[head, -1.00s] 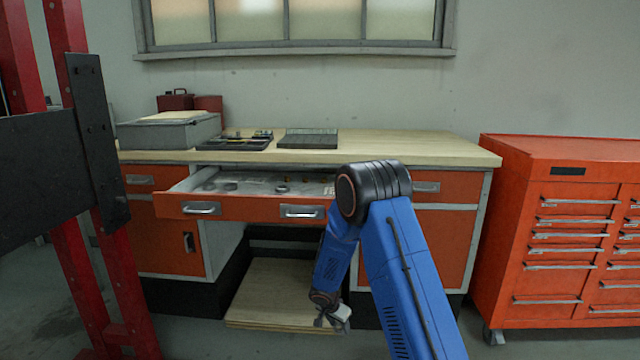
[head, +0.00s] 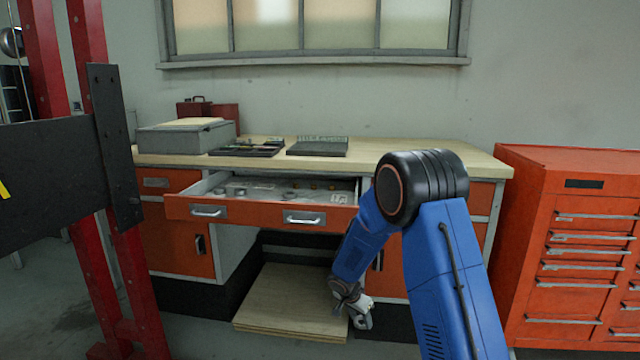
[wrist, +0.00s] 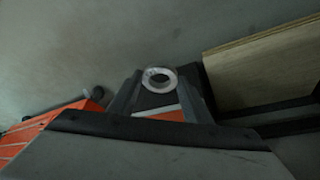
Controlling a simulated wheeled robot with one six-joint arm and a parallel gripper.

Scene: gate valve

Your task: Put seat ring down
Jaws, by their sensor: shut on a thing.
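The seat ring (wrist: 159,78) is a small pale metal ring, seen in the wrist view between the tips of my gripper (wrist: 162,92). The fingers are shut on it and hold it above the grey floor. In the head view my gripper (head: 354,308) hangs low in front of the workbench, near the right side of the low wooden platform.
The workbench (head: 470,160) has an open drawer (head: 262,212) with small parts inside. A low wooden platform (head: 290,300) lies under it. A red tool cabinet (head: 570,235) stands at right, a red post (head: 130,270) at left. Trays lie on the bench top.

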